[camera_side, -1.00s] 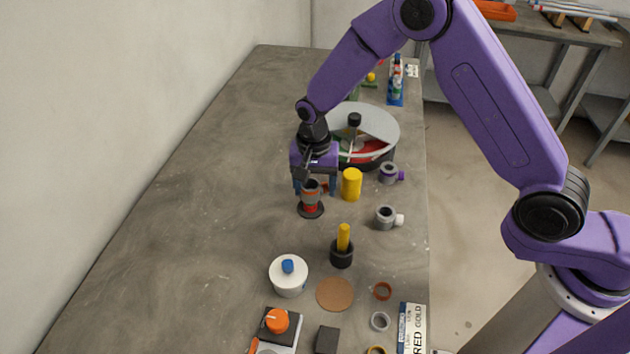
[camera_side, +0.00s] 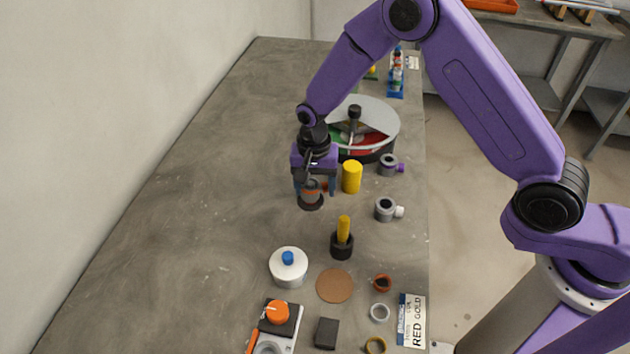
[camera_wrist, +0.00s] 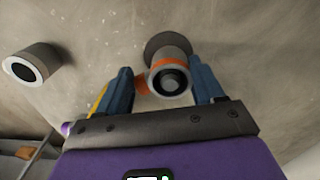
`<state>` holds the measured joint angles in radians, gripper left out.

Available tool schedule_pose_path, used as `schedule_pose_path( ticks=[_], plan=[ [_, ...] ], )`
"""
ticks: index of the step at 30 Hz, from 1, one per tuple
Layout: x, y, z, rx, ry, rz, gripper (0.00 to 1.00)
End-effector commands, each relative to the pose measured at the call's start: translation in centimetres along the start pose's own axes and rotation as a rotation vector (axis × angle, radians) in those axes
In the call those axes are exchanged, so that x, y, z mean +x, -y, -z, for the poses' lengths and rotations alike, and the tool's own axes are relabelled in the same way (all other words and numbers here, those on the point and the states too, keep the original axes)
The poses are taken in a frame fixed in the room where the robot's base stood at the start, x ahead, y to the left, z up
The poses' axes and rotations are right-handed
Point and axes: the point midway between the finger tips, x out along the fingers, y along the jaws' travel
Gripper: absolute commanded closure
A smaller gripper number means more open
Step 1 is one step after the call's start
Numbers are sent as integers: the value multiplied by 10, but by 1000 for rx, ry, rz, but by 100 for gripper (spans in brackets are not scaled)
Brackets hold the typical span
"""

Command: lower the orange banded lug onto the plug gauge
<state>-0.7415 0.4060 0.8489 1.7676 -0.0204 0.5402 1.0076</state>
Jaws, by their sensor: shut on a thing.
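The orange banded lug (camera_side: 312,188) is a grey ring with an orange band and a small orange stub on its side. My gripper (camera_side: 314,187) is shut on it, with blue fingers on either side. The lug also shows between the fingers in the wrist view (camera_wrist: 169,75), with a dark round core inside its bore. The lug appears to be around the post. I cannot tell whether it touches the base.
A yellow cylinder (camera_side: 352,177) stands close to the right. A grey lug with a white stub (camera_side: 384,209), one with a purple stub (camera_side: 387,165) and a yellow peg in a black holder (camera_side: 343,240) are nearby. A round sectioned tray (camera_side: 386,118) stands behind. The table's left is clear.

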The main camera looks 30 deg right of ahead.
Motion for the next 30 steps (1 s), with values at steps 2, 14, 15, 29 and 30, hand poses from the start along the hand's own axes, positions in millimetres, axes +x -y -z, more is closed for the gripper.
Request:
schedule_pose_path(
  ticks=[2, 14, 15, 29, 30],
  plan=[
    [2, 0, 1, 1, -2, 2, 69],
    [9, 1, 1, 1, -2, 3, 69],
    [9, 1, 1, 1, -2, 3, 69],
    [9, 0, 1, 1, -2, 2, 3],
    [9, 0, 1, 1, -1, 2, 0]
  ],
)
